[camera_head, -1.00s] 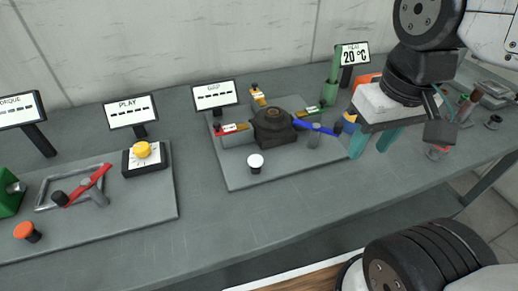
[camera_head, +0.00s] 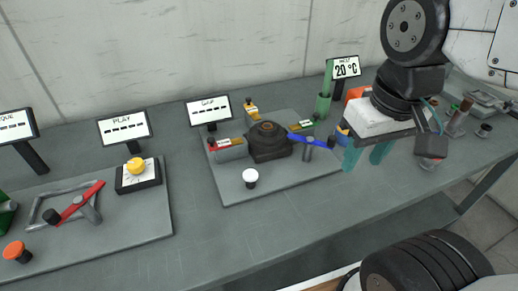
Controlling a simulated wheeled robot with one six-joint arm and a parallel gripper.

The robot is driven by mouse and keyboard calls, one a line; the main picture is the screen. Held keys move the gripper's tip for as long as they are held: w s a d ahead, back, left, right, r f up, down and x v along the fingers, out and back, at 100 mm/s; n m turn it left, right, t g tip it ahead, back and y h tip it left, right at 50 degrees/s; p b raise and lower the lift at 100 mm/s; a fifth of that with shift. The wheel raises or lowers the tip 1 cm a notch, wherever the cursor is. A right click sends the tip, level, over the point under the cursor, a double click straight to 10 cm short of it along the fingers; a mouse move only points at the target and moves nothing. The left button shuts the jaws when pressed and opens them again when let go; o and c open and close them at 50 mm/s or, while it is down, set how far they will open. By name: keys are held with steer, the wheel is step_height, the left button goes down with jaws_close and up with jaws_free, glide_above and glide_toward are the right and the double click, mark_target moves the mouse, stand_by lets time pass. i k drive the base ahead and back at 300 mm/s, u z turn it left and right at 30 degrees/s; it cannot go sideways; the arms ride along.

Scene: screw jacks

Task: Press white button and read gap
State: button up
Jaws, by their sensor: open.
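The white button (camera_head: 250,176) stands on a short dark stem near the front of the middle grey plate (camera_head: 240,193). The gap display (camera_head: 208,109) stands behind that plate and shows dashes, with no number. A dark jack block (camera_head: 268,142) sits on the plate with coloured levers around it, including a blue lever (camera_head: 311,140) on its right. My gripper (camera_head: 367,156) is open and empty, with teal fingers pointing down. In the picture it is to the right of the white button, apart from it, near the plate's right edge.
The left plate carries a yellow knob (camera_head: 135,165), a red lever (camera_head: 80,203) and an orange button (camera_head: 15,251). The play display (camera_head: 124,127) also shows dashes. Bare table (camera_head: 215,230) lies in front.

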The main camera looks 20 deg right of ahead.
mark_target(250, 176)
steer(key=k, duration=1.35)
steer(key=z, duration=0.55)
steer(key=i, duration=1.35)
steer(key=u, duration=0.75)
